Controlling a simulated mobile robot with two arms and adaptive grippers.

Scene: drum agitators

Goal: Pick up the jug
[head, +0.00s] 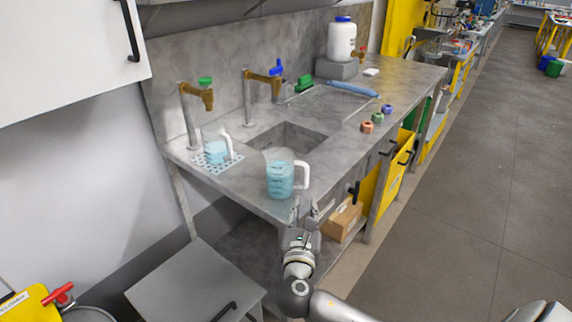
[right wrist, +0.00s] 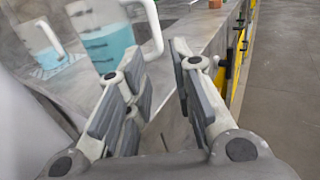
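A clear jug (head: 280,178) with blue liquid and a white handle stands upright near the front edge of the grey counter, in front of the sink. A second, similar jug (head: 217,151) stands farther left on a perforated mat. My right gripper (head: 306,212) is just below and right of the nearer jug in the head view, at the counter's front edge. In the right wrist view its two fingers are apart with nothing between them, and the nearer jug (right wrist: 105,35) and its handle lie beyond the left finger. My left gripper is not in view.
The counter (head: 355,125) holds a recessed sink (head: 287,140), two brass taps, a white bottle (head: 341,40) and small coloured knobs at its front right. A cardboard box (head: 342,219) is below. A grey cabinet (head: 195,283) stands at the lower left. The floor at the right is clear.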

